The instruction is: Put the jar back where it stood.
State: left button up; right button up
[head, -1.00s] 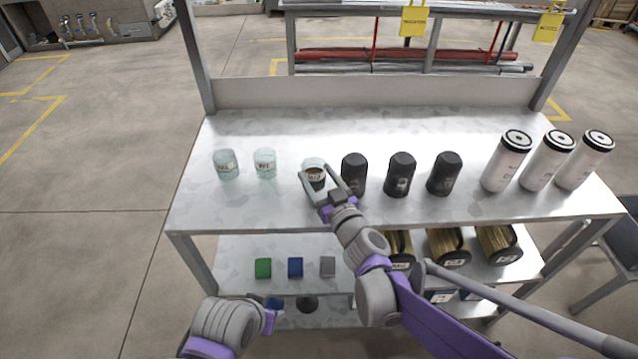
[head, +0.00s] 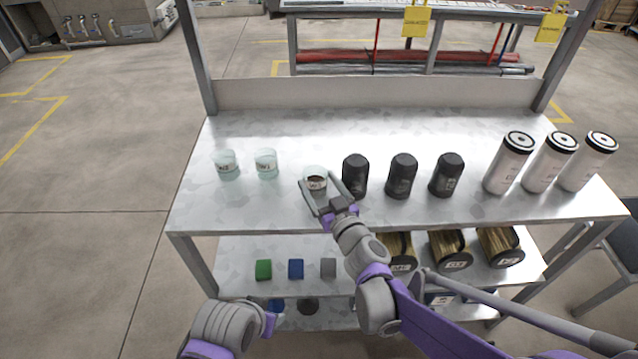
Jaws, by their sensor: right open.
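The jar (head: 315,187) is a small clear glass with a pale label and dark contents. It stands upright on the steel table top, third in a row after two similar jars, one (head: 227,165) at the far left and one (head: 266,163) nearer. My right gripper (head: 317,179) is open, one finger on each side of the jar, reaching in from the front. I cannot tell whether a finger touches the glass. My left arm shows at the bottom, but its gripper is not visible.
Black canisters (head: 403,177) stand close to the right of the jar, the nearest beside my right finger. Tall white canisters (head: 509,163) stand at the right end. The table top (head: 330,125) behind the row is clear. Colored blocks (head: 296,269) lie on the shelf below.

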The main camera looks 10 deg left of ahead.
jog(key=v, duration=1.1)
jog(key=shift+s+d, duration=0.25)
jog(key=shift+s, duration=0.1)
